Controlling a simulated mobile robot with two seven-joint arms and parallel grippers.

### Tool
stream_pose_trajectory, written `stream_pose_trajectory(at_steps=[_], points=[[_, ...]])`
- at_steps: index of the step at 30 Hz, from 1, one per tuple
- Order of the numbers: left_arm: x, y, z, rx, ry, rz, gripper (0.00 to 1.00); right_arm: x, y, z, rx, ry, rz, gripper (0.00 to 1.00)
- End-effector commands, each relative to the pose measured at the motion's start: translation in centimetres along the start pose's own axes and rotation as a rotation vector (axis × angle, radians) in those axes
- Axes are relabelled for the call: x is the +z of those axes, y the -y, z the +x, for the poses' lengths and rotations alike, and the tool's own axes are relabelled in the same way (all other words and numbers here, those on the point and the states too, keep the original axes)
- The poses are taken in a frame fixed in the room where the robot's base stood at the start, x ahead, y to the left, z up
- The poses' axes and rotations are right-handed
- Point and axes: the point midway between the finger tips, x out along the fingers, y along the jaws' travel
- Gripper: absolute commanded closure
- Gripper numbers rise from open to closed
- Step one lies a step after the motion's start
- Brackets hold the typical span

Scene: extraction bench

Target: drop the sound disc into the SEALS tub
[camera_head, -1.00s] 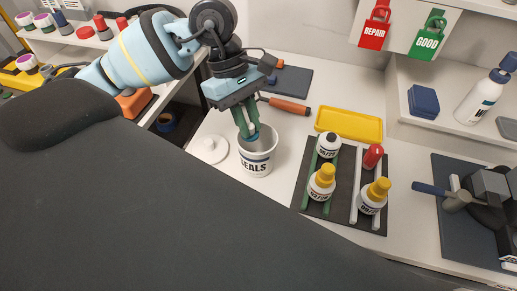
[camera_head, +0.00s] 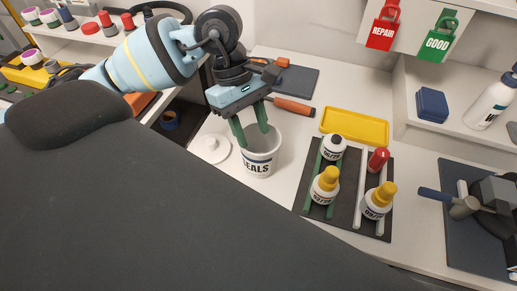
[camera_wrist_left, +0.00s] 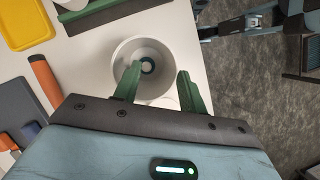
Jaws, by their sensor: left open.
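The white SEALS tub (camera_head: 257,168) stands upright on the bench, left of the dark mat with bottles. My left gripper (camera_head: 252,138) is open over the tub's mouth, its green fingers spread and pointing down, with nothing between them. In the left wrist view the gripper (camera_wrist_left: 158,72) shows open above the tub (camera_wrist_left: 172,47). The disc is hidden by the tub wall in the head view.
A white round lid (camera_head: 213,148) lies left of the tub. An orange-handled tool (camera_head: 293,106) lies behind it. A yellow tray (camera_head: 354,124) and a dark mat (camera_head: 346,211) with several bottles are to the right.

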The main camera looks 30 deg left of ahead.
Motion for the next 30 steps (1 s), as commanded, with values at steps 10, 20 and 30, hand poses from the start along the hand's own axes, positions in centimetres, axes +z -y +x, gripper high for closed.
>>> stream_pose_trajectory(at_steps=[10,20,30], points=[[-0.1,-0.1,-4.5,0.004,-0.001,-0.003,0.58,1.0,-0.2,0.1,-0.002,0.018,-0.008,0.64],[0.0,0.0,-7.6,0.000,0.000,-0.001,0.58,1.2,-0.1,0.1,-0.003,0.022,-0.005,0.64],[0.0,0.0,-7.8,0.001,0.000,-0.001,0.58,1.0,0.2,0.1,-0.002,0.019,0.008,0.64]])
